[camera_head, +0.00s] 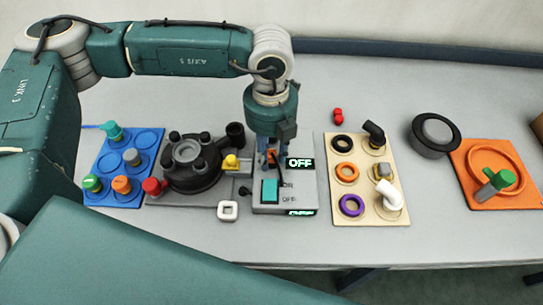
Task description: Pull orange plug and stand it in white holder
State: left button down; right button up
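My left gripper (269,163) points down over the grey switch box (300,185), at the box's left half. A small orange part, apparently the orange plug (273,153), shows at the fingertips. The fingers mostly hide it, and I cannot tell whether they grip it or are only around it. A small white square holder (228,211) with a dark opening lies on the table, left of the box's front corner, and looks empty. My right gripper is not in view.
The box has a teal rocker (270,191) and a lit OFF display (300,163). Left are a black round fixture (192,168) with a yellow knob (231,161) and a blue tray (127,145) of caps. Right are a beige board (365,212), black ring (431,148) and orange tray (516,198).

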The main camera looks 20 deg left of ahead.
aim_at(271, 153)
pick_arm(q)
jog(key=c, duration=1)
grip_release()
jog(key=shift+r, duration=0.1)
notch_tip(271, 153, up, 12)
jog(key=shift+f, duration=0.1)
